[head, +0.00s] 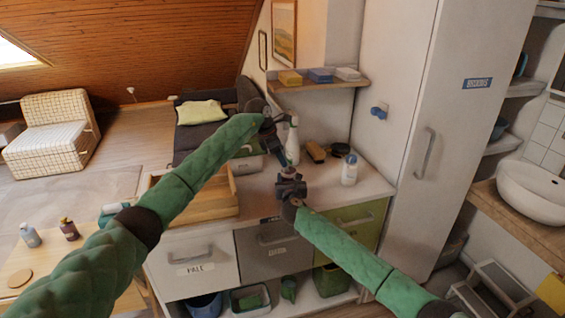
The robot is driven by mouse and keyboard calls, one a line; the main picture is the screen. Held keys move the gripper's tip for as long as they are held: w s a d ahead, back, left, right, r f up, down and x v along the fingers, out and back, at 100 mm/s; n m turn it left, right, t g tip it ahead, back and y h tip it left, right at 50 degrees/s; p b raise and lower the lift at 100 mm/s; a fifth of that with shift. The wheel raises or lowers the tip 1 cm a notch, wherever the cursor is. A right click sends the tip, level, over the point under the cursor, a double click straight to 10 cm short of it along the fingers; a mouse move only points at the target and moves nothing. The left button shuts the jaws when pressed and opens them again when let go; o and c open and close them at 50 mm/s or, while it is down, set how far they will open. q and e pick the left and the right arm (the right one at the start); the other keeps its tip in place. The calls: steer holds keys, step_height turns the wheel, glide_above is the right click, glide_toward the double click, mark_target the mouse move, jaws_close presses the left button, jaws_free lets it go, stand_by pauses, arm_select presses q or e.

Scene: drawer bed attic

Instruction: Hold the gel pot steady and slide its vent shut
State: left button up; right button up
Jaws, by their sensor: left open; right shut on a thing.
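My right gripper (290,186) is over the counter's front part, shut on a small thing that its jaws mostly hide. A small dull pinkish top (288,172) shows just above those jaws. It may be the gel pot, but it is too small and covered to be sure. My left gripper (284,158) is open and points down just above that top. I cannot tell whether it touches it. The vent and its position cannot be made out.
On the counter (335,193) stand a white spray bottle (293,142), a white bottle with a blue cap (349,170), a brown brush (315,151) and a dark dish (340,150). A wooden tray (205,198) is at the left. A shelf (322,85) hangs above.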

arm_select(q)
steer(key=v, duration=0.9)
steer(key=shift+a+r, duration=0.15)
steer(key=shift+a, duration=0.05)
arm_select(e)
steer(key=o, duration=1.1)
steer(key=shift+s, duration=0.1)
